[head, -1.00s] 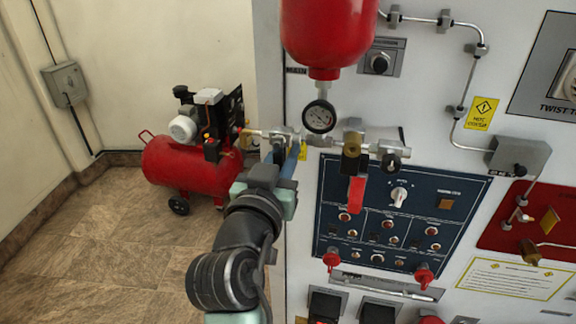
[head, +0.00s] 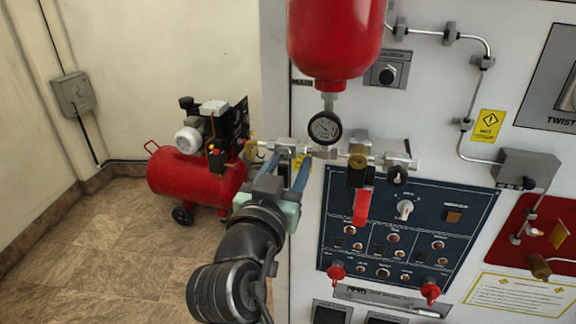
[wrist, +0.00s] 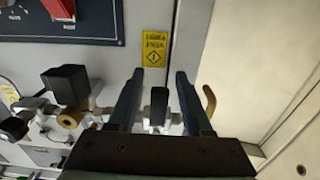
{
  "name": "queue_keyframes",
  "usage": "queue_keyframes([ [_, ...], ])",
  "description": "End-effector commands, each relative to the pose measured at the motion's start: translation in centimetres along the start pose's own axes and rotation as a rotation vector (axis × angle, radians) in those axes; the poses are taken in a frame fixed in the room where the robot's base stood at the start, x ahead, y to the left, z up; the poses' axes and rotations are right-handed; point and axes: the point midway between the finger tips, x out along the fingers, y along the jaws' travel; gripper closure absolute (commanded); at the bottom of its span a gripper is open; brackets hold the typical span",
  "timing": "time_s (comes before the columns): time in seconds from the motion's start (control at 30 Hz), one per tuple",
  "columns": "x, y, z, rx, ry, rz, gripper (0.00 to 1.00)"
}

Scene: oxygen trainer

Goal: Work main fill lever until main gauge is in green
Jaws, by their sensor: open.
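My gripper (head: 287,163) is open at the left valve (head: 290,146) on the pipe below the gauge. In the wrist view, the two fingers of my gripper (wrist: 158,78) stand on either side of a dark-tipped lever (wrist: 158,102). Gaps show between it and the fingers, so they do not grip it. I cannot tell whether this is the main fill lever.
A brass valve with a red handle (head: 362,208) hangs right of the gauge. A black-knobbed valve (head: 398,175) is beside it. A blue control panel (head: 460,215) lies below. A red compressor (head: 190,175) stands on the floor behind left. Floor at left is clear.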

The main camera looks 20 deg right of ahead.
Motion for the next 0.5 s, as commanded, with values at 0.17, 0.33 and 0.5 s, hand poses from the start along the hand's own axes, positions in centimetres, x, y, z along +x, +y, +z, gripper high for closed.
queue_keyframes([
  [0.17,-0.8,-0.1,0.1,0.000,0.001,-0.001,0.50],
  [0.33,-3.4,-0.1,0.2,0.001,0.001,-0.003,0.50],
  [0.5,-7.2,-0.1,0.2,0.001,0.002,-0.004,0.50],
])
